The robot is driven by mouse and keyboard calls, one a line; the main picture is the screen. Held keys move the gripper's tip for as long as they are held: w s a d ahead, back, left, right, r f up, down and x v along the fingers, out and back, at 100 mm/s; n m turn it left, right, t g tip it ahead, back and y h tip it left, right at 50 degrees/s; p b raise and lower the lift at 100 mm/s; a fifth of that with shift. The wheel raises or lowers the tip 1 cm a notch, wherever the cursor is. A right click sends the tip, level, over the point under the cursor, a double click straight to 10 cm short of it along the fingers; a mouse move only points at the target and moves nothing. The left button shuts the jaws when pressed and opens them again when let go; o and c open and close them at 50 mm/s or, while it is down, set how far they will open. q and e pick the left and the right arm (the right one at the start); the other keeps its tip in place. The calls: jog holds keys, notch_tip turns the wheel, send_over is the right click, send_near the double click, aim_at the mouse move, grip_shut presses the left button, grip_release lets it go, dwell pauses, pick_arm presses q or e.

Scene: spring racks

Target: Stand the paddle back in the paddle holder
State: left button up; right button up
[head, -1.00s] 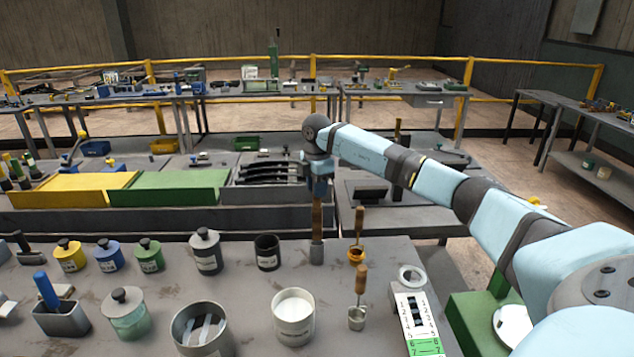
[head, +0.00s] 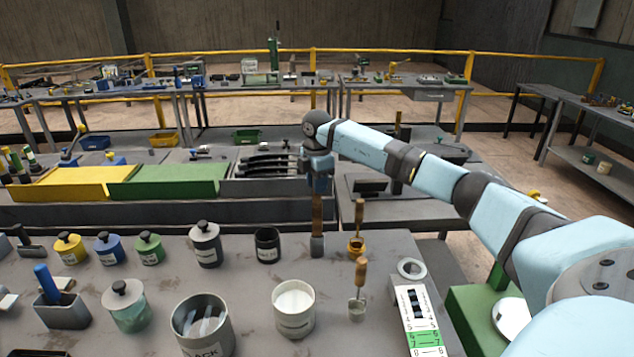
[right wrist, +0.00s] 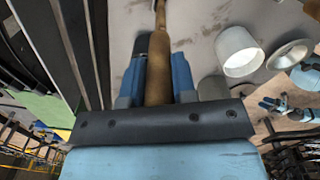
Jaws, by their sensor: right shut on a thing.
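My right gripper (head: 318,186) points down over the front table and is shut on the paddle's brown wooden handle (head: 317,212). The handle hangs upright, with a grey lower end (head: 317,246) close to the tabletop; I cannot tell whether it touches. In the right wrist view, the handle (right wrist: 158,70) runs between both blue fingers. A black open cup (head: 267,246) stands just left of the paddle, apart from it. Its label is unreadable, and I cannot tell whether it is the paddle holder. A small blue gripper-like part (right wrist: 268,104), possibly my left gripper, shows at the right wrist view's edge.
A white pot (head: 294,312), a grey lidded jar (head: 206,246) and a large metal can (head: 200,335) are nearby. A rack with black bars (head: 265,166) lies behind the table.

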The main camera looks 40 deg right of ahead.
aim_at(317, 202)
jog(key=shift+f, duration=0.45)
jog(key=shift+f+b, duration=1.4)
jog(key=shift+f, duration=1.9)
jog(key=o, duration=1.5)
jog(key=shift+r, duration=0.1)
jog(key=shift+r+p, duration=2.8)
jog(key=shift+r, duration=0.65)
jog(key=shift+f, duration=0.1)
